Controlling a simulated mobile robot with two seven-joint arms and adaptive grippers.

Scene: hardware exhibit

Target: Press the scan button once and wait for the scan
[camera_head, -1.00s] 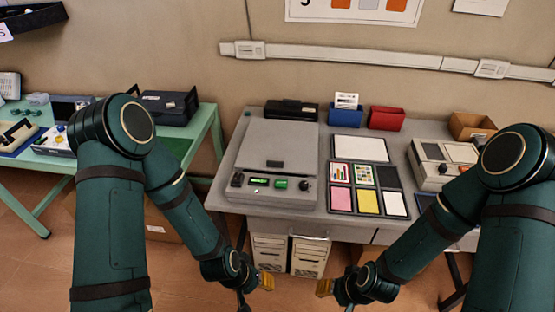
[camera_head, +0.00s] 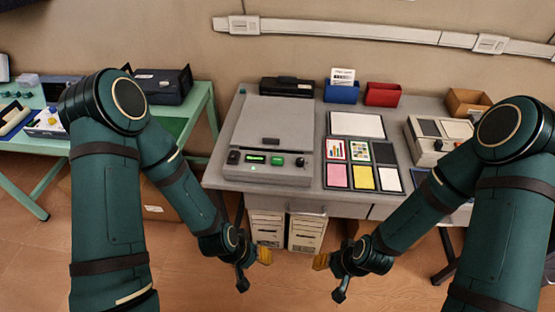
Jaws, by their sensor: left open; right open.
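A grey flatbed scanner (camera_head: 272,135) with its lid down sits on the left part of the grey table. Its front panel has a lit green display (camera_head: 255,159), a green button (camera_head: 277,161) and dark knobs at both ends. Which control is the scan button cannot be read at this size. My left gripper (camera_head: 258,261) is open and empty, low in front of the table, below the scanner. My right gripper (camera_head: 330,264) is open and empty, also low in front of the table. Both are apart from the scanner.
Right of the scanner lies a dark tray (camera_head: 329,130) of cards. Behind stand a blue bin (camera_head: 341,93), a red bin (camera_head: 382,95) and a black device (camera_head: 286,87). A beige device (camera_head: 435,147) is at right. A green table (camera_head: 200,108) stands at left.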

